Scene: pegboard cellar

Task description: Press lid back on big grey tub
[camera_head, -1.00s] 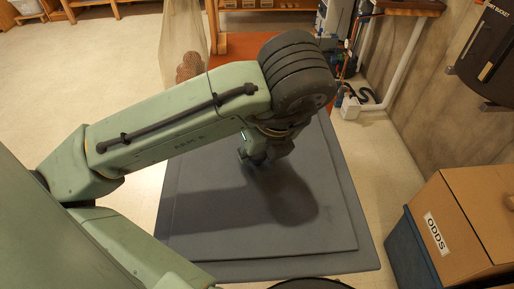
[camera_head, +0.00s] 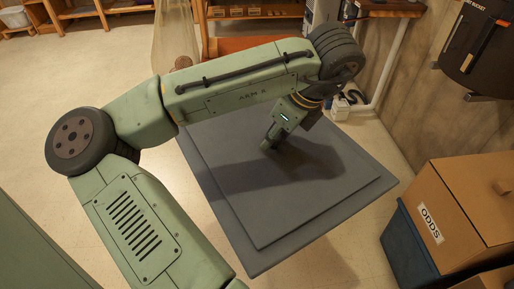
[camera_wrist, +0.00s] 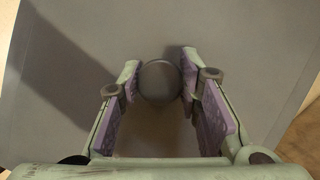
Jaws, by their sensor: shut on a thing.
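A large grey square lid (camera_head: 295,200) with a raised inner panel fills the middle of the head view, one corner pointing toward me. My gripper (camera_head: 269,143) reaches down to its far part, and the arm casts a shadow on the panel. In the wrist view the gripper (camera_wrist: 161,80) is shut on a round dark knob (camera_wrist: 159,84), one finger on each side, with the grey lid surface (camera_wrist: 235,35) below. I cannot make out the big grey tub; anything under the lid is hidden, and I cannot tell whether the lid rests on something.
A cardboard box marked ODDS (camera_head: 465,205) and a blue bin (camera_head: 405,243) stand at the right, close to the lid's right corner. Shelving (camera_head: 250,12) stands at the back. Pale floor (camera_head: 70,80) is open at left.

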